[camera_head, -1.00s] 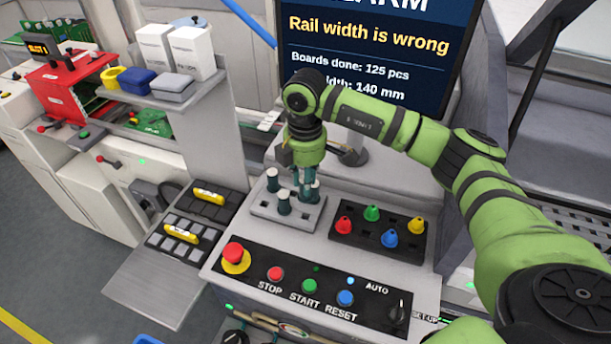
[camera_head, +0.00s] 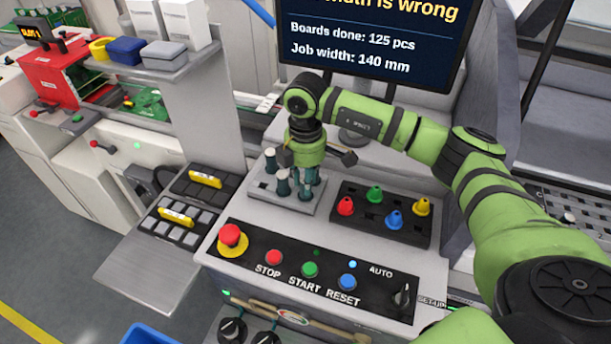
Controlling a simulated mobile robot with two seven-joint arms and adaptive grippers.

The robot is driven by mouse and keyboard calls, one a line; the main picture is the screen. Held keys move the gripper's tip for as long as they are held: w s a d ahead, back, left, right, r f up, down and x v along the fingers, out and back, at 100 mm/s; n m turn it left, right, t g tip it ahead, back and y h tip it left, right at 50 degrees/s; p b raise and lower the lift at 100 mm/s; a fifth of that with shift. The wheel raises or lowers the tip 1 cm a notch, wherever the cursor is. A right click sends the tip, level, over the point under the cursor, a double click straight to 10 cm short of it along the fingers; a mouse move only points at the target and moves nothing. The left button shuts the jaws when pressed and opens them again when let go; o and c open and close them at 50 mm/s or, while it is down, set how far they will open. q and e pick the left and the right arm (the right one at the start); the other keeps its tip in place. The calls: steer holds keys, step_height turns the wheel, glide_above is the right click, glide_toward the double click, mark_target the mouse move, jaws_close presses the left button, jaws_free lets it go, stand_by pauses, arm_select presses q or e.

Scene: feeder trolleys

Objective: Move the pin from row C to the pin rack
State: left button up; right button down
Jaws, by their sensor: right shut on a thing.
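My right gripper (camera_head: 305,190) points down over the right part of the rack. It is shut on a pin, which its fingers largely hide. I cannot tell whether that pin is seated in a hole. No row C label is readable. My left gripper is not in view.
A black tray (camera_head: 385,232) with red, green, blue and yellow cone-shaped pieces sits right of the rack. The button panel (camera_head: 318,255) lies in front. The monitor (camera_head: 372,45) stands behind. Black trays (camera_head: 186,236) with yellow-labelled bars lie on the left shelf.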

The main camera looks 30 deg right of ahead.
steer(key=shift+f, duration=0.2)
steer(key=c, duration=0.7)
jaws_free()
steer(key=shift+r, duration=0.2)
steer(key=shift+r+p, duration=2.85)
steer(key=shift+r, duration=1.05)
steer(key=shift+f, duration=0.1)
